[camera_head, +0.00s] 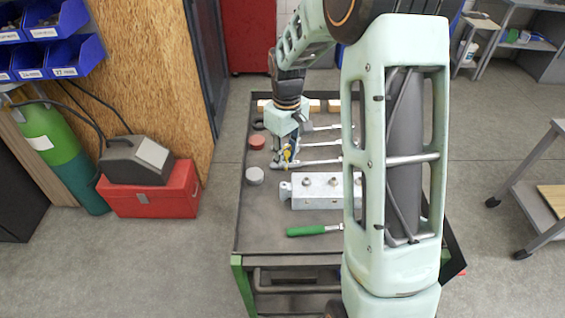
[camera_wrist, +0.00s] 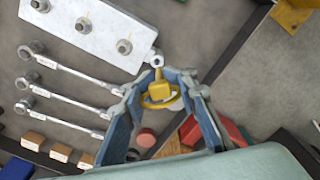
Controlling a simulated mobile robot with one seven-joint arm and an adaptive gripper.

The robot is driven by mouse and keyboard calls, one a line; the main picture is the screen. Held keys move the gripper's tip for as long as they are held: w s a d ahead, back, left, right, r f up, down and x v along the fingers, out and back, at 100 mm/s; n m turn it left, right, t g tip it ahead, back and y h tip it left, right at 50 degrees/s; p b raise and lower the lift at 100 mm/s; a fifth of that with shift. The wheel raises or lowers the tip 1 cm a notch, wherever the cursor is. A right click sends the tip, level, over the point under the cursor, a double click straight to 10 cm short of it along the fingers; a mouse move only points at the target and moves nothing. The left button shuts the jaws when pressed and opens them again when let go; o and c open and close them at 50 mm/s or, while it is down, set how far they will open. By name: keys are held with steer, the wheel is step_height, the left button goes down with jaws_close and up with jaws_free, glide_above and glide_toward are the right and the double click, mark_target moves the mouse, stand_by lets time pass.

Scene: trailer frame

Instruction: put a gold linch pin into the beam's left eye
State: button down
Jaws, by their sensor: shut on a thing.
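A silver beam (camera_head: 325,203) with several studs lies on the dark bench top, partly hidden on its right by my arm. Its left eye (camera_head: 285,190) sticks out of the left end. In the wrist view the beam (camera_wrist: 75,38) fills the upper left, and the eye (camera_wrist: 156,61) shows just ahead of the fingers. My gripper (camera_head: 287,164) is behind the eye in the head view, shut on a gold linch pin (camera_wrist: 160,92). The pin's ring shows between the fingertips. The pin also shows small in the head view (camera_head: 287,152). The pin appears apart from the eye.
Several wrenches (camera_wrist: 75,73) lie behind the beam. A red round tin (camera_head: 257,142) and a grey one (camera_head: 254,175) stand left of it. A green-handled tool (camera_head: 314,230) lies in front. Wooden blocks (camera_wrist: 60,152) line the back edge. The bench's front left is clear.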

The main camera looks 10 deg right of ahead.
step_height(320, 180, down, 8)
steer(key=w+n+b, duration=0.2)
steer(key=n+b, duration=0.1)
steer(key=shift+r, duration=0.25)
steer(key=shift+f+b, duration=0.2)
steer(key=shift+b, duration=0.2)
stand_by(0.3)
steer(key=shift+f+b, duration=1.5)
steer(key=shift+f, duration=0.7)
steer(key=c, duration=1.5)
jaws_free()
steer(key=shift+o, duration=0.2)
steer(key=shift+r, duration=0.1)
step_height(320, 180, up, 12)
steer(key=shift+w, duration=0.1)
